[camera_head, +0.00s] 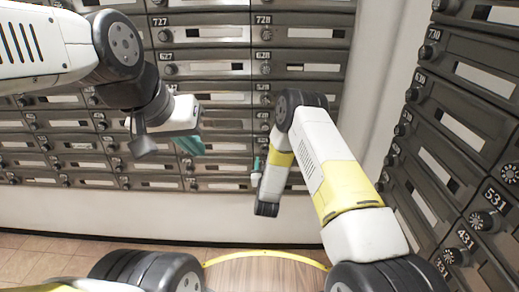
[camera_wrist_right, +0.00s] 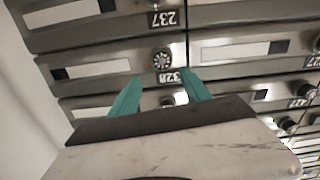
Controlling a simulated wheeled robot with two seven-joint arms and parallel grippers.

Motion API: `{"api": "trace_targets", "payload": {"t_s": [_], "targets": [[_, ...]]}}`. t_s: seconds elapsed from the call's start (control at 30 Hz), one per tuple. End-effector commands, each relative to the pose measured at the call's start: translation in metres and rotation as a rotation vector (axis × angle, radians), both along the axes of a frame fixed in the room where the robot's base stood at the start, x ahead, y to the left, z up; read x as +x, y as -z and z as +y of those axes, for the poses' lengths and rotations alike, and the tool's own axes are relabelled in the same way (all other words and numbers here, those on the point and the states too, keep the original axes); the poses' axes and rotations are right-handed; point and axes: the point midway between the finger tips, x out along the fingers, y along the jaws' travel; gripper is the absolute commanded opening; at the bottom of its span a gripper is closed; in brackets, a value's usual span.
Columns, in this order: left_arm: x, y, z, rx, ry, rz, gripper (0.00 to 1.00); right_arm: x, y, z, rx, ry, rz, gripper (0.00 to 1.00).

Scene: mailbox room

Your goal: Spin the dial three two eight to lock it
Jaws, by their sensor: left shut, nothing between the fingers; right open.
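The 328 mailbox dial (camera_wrist_right: 162,60) shows in the right wrist view as a round, pale-marked knob beside its upside-down number plate (camera_wrist_right: 167,77). My right gripper (camera_wrist_right: 162,76) is open, its teal fingers apart, with the plate and dial showing between and just beyond the tips. Whether they touch the dial cannot be told. In the head view my right gripper (camera_head: 257,166) is at the back wall of mailboxes, partly hidden by its wrist; the 328 dial cannot be made out there. My left gripper (camera_head: 189,145) is shut and empty, in front of the mailboxes to the left.
Rows of grey mailboxes with dials fill the back wall. More mailboxes stand close on the right, including the 531 dial (camera_head: 489,220). A pale wall strip (camera_head: 375,75) lies between the banks. A wooden floor (camera_head: 40,255) shows at the lower left.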

Motion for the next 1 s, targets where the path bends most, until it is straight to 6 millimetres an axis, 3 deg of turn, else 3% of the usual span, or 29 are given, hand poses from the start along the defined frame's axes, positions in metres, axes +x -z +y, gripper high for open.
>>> {"api": "trace_targets", "payload": {"t_s": [0.17,0.63,1.0], "targets": [[0.000,0.000,0.000,0.000,0.000,0.000,0.00,-0.006,0.014,0.001,-0.016,0.010,-0.030,0.56],[0.000,0.000,0.000,0.000,0.000,0.000,0.00,0.059,0.014,0.000,-0.015,0.010,-0.032,0.56],[0.000,0.000,0.000,0.000,0.000,0.000,0.00,0.069,0.014,0.001,-0.015,0.010,-0.030,0.56]]}}
